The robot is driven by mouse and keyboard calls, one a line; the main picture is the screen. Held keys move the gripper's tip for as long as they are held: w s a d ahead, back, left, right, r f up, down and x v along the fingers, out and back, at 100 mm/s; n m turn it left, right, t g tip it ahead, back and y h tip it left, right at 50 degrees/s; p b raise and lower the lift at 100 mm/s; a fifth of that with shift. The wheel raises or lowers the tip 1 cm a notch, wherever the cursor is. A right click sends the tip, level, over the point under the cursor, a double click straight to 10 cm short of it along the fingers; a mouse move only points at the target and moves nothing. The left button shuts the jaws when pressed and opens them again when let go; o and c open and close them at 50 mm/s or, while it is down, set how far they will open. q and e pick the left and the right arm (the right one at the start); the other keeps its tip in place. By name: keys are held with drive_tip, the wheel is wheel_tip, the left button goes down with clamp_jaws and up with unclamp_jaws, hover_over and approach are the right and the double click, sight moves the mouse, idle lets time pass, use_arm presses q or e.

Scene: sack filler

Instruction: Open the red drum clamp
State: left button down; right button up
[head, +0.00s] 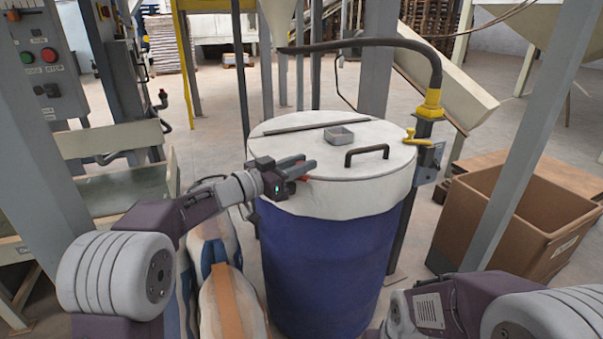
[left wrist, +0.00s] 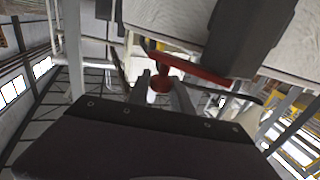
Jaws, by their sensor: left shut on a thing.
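A large blue drum (head: 322,260) with a white collar and a flat white lid (head: 300,155) stands in front of me. The red drum clamp (head: 303,179) is at the lid's near-left rim, mostly hidden behind my left gripper (head: 300,170). In the left wrist view, the red clamp (left wrist: 195,73) runs along the pale rim, with a rounded red end between the fingers of my left gripper (left wrist: 161,88). The left gripper is shut on that end. A dark block covers part of the rim there. My right arm shows at lower right, but its gripper is not in view.
A black handle (head: 367,153) and a small grey box (head: 339,135) sit on the lid. A black hose with a yellow fitting (head: 430,104) rises at the right. A cardboard box (head: 515,220) stands right; filled sacks (head: 225,290) stand left of the drum.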

idle(0.3)
use_arm(q)
drive_tip(key=c, duration=1.1)
unclamp_jaws()
drive_tip(key=shift+s+a, duration=0.1)
drive_tip(key=shift+c, duration=0.2)
drive_tip(key=r+p, duration=0.2)
drive_tip(key=r, duration=0.1)
drive_tip(key=r+p, duration=0.1)
drive_tip(key=r, duration=0.1)
drive_tip(key=shift+s+d+r, duration=0.1)
drive_tip(key=shift+s+d, duration=0.05)
drive_tip(key=shift+d, duration=0.15)
drive_tip(key=s+d+r+p, duration=0.3)
drive_tip(key=s+d+r, duration=0.2)
drive_tip(key=d, duration=0.4)
drive_tip(key=shift+s+d+r, duration=0.15)
drive_tip(key=shift+s+r, duration=0.25)
drive_tip(key=shift+r, duration=0.05)
